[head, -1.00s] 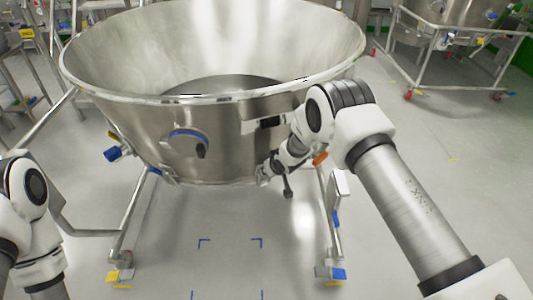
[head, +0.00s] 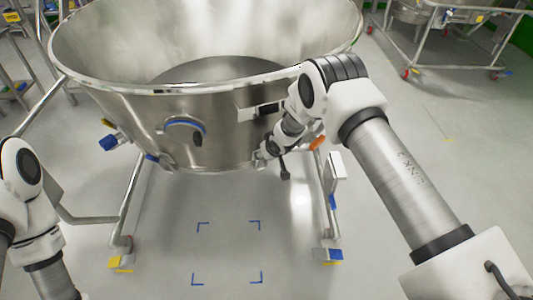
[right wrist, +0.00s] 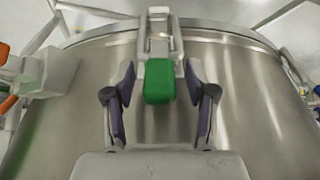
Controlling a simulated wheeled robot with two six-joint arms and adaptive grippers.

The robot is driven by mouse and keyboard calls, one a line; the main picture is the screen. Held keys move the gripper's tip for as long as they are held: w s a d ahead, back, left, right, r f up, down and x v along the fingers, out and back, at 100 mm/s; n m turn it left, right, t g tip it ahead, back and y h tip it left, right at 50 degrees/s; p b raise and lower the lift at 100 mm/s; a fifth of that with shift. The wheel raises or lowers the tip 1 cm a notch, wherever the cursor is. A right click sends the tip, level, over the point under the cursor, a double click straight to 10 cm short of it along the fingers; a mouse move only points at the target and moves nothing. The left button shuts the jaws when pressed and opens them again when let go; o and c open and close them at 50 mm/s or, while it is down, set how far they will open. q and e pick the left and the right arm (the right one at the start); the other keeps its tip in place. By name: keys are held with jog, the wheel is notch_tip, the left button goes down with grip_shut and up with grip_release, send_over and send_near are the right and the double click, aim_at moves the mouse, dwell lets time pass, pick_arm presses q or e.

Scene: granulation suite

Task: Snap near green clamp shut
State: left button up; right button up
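The green clamp handle (right wrist: 159,82) hangs from a metal latch bracket (right wrist: 159,42) against the steel bowl (right wrist: 75,115) in the right wrist view. My right gripper (right wrist: 160,90) is open, with one dark-padded finger on each side of the green handle. Gaps show between the fingers and the handle. In the head view my right arm reaches down beside the large steel bowl (head: 225,128), and the green clamp is hidden there. My left arm shows at the left edge, but its gripper is out of frame.
The bowl stands on a tubular frame with a leg (head: 128,205) on each side. An orange handle (head: 317,142) sits right of my right arm's end. Floor between the legs is clear, with blue corner marks (head: 228,224).

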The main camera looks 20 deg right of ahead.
jog(key=v, duration=1.2)
jog(key=s+f+g+p, duration=0.2)
jog(key=s+f+p, duration=0.15)
jog(key=s, duration=0.45)
jog(key=s+f+g+p, duration=0.25)
jog(key=s+f, duration=0.25)
jog(key=s, duration=0.4)
jog(key=s+d+r+m+g+p, duration=0.1)
jog(key=s+g+p, duration=0.1)
jog(key=s, duration=1.9)
jog(key=shift+s+d+r+m+h+p, duration=0.15)
jog(key=shift+s+r+m+h+p, duration=0.15)
jog(key=shift+s+h+p, duration=0.1)
